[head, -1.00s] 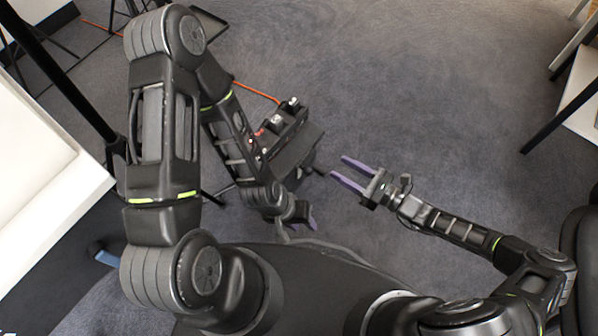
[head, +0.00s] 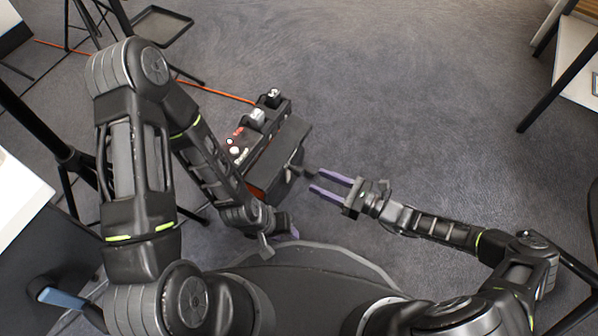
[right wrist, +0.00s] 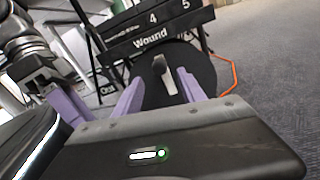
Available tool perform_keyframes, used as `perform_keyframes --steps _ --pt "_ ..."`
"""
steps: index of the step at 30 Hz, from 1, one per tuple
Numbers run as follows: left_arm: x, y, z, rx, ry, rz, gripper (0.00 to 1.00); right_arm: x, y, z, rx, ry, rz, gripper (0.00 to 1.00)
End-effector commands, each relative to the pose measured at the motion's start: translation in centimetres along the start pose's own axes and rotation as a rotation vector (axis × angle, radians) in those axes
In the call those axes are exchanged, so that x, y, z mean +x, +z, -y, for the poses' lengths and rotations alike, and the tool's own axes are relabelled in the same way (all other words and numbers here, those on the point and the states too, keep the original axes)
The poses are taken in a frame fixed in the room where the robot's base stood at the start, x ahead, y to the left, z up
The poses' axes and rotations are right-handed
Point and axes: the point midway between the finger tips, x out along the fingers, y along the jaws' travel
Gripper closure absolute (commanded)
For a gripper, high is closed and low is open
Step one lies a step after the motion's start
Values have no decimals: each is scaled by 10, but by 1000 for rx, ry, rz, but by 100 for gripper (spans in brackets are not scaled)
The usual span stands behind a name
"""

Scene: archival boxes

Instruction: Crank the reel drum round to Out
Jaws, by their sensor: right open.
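The reel unit is a dark box (head: 283,150) with a row of buttons and knobs, left of centre in the head view. Its dark round drum (right wrist: 205,68) fills the upper middle of the right wrist view, below a "Wound" label. A small crank handle (head: 299,162) sticks out on the side toward my right gripper; it also shows on the drum face in the wrist view (right wrist: 163,75). My right gripper (head: 315,181) is open, its purple fingers pointing at the crank, apparently just short of it. My left gripper (head: 290,233) is low beside my base, mostly hidden by its arm.
An orange cable (head: 215,91) runs along the carpet behind the unit. Tripod legs and a black tray (head: 160,25) stand at upper left. A white-topped table (head: 577,85) is at upper right. The carpet beyond and right of the unit is clear.

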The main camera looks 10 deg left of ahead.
Motion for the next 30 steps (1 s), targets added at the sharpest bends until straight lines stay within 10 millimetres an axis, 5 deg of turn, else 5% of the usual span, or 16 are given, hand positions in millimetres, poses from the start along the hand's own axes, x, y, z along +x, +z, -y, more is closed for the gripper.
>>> perform_keyframes --steps 18,30 --pt "21 -2 8 -3 4 -1 64 74 -2 0 1 2 1 52" --pt "20 -2 8 -3 5 -1 64 77 0 0 0 0 0 59"
